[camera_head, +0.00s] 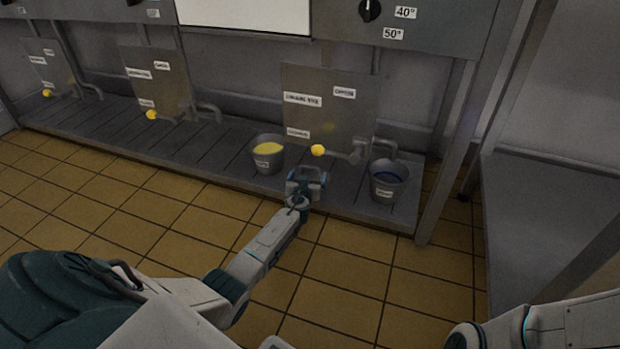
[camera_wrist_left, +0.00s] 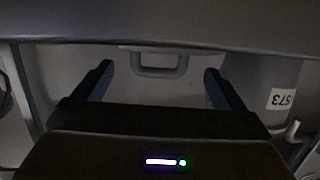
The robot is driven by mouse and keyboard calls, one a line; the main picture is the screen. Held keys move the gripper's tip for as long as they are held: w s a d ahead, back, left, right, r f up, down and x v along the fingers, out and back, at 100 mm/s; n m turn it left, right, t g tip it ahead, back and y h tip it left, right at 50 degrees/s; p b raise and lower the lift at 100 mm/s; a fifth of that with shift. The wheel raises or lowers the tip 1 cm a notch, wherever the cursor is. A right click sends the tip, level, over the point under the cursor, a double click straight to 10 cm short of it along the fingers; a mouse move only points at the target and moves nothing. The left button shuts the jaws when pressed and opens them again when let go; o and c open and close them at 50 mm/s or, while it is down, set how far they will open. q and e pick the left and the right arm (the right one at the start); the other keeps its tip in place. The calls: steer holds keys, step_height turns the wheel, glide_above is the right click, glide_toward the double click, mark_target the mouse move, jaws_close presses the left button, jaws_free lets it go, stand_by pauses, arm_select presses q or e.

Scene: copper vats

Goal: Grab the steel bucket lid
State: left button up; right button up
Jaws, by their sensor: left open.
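My left gripper (camera_head: 307,172) is low over the metal platform, between two steel buckets. In the left wrist view its two fingers (camera_wrist_left: 158,80) are spread wide and empty. A grey looped handle (camera_wrist_left: 158,66) shows ahead, between the fingertips and apart from them. It may be the steel bucket lid's handle, but the dark view leaves this unsure, and I cannot make out the lid in the head view. One bucket (camera_head: 266,164) holds something yellow; the other bucket (camera_head: 389,191) holds something dark blue. My right gripper is out of view.
The slatted platform (camera_head: 215,152) runs along the wall under several labelled metal panels with pipes. A yellow knob (camera_head: 318,150) sits above my left gripper. A metal post (camera_head: 445,160) stands right of the blue-filled bucket. The tiled floor (camera_head: 140,205) in front is clear.

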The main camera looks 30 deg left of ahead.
mark_target(310, 171)
arm_select(q)
steer(key=shift+b+x, duration=0.6)
steer(key=shift+x, duration=0.75)
steer(key=shift+c, duration=0.4)
steer(key=c, duration=1.1)
steer(key=shift+r, duration=0.1)
